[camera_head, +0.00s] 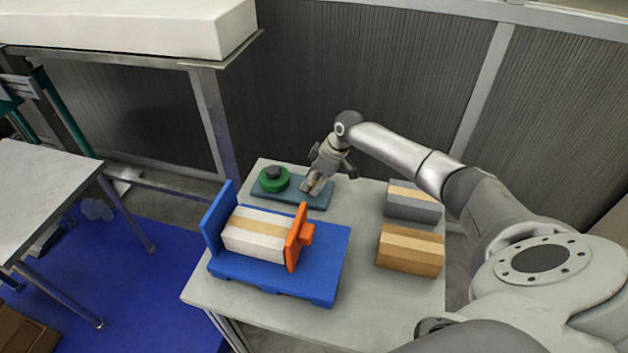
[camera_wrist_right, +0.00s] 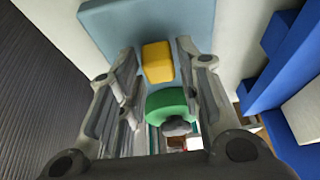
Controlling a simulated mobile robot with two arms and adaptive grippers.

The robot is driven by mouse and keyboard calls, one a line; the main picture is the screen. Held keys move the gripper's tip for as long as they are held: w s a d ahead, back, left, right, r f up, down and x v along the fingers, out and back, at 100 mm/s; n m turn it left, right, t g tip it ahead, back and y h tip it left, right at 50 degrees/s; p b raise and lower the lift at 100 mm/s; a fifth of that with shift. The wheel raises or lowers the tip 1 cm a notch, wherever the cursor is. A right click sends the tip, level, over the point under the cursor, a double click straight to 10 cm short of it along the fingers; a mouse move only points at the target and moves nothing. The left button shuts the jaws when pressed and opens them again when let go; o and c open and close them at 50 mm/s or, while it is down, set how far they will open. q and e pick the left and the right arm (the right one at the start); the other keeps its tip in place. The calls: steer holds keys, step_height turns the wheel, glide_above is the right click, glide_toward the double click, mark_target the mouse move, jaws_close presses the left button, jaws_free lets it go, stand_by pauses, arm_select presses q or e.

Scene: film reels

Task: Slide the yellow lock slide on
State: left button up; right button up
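The yellow lock slide (camera_wrist_right: 157,62) is a small block on the blue-grey plate (camera_wrist_right: 105,20) in the right wrist view. In the head view this plate (camera_head: 267,195) lies at the back left of the table, and the slide is mostly hidden by my gripper. My right gripper (camera_head: 316,186) points down over the plate's right part. In the wrist view my right gripper (camera_wrist_right: 158,58) is open, with one finger on each side of the slide; contact is not clear. A green round piece (camera_head: 274,179) with a dark knob is on the plate's left part. My left gripper is not in view.
A blue cradle (camera_head: 270,277) holds a white box (camera_head: 250,240) with a tan stripe beside an orange plate (camera_head: 293,240). A grey box (camera_head: 410,208) and a brown box (camera_head: 405,260) stand on the right. The table (camera_head: 350,315) is clear at the front.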

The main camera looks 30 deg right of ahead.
jaws_close()
steer(key=shift+w+a+b, duration=0.8)
steer(key=shift+w+a, duration=0.4)
steer(key=shift+w, duration=0.25)
steer(key=shift+r, duration=0.1)
steer(key=shift+o, duration=0.5)
jaws_free()
steer(key=o, duration=0.4)
steer(key=shift+w+a, duration=0.1)
steer(key=shift+c, duration=0.2)
steer(key=v, duration=1.2)
